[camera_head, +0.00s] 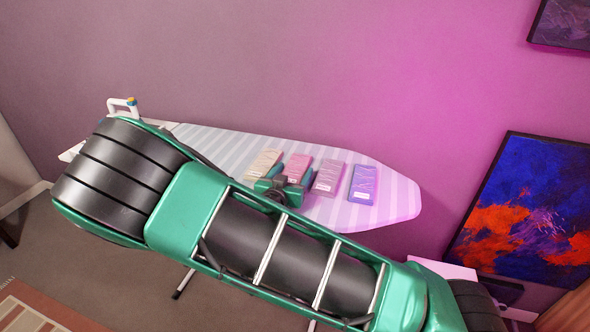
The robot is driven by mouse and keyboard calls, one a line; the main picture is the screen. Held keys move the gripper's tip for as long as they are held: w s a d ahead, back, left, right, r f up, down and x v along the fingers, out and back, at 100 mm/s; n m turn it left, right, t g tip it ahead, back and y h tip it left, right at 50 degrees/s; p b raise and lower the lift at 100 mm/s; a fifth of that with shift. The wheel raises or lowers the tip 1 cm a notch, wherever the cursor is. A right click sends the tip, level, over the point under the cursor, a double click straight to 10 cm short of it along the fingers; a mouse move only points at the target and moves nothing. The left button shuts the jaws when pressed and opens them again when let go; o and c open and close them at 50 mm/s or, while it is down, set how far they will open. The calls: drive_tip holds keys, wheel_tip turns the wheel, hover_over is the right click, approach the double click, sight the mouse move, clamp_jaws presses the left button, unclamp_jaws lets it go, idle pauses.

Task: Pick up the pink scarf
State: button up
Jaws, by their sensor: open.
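The pink scarf (297,164) is a flat folded rectangle with a pale label, lying on the striped ironing board (392,196). It is second from the left in a row of folded scarves. My gripper (291,175) is open, with its two fingers apart at the near part of the pink scarf in the picture. The gripper hides the scarf's near end. I cannot tell whether the fingers are above the scarf or touching it.
A beige scarf (264,161) lies left of the pink one; a mauve scarf (329,177) and a violet-blue scarf (363,184) lie to its right. A white iron (122,106) stands at the board's left end. A bright painting (530,210) is at the right.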

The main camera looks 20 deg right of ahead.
drive_tip(key=c, duration=0.8)
drive_tip(key=shift+c, duration=0.2)
drive_tip(key=shift+r, duration=0.1)
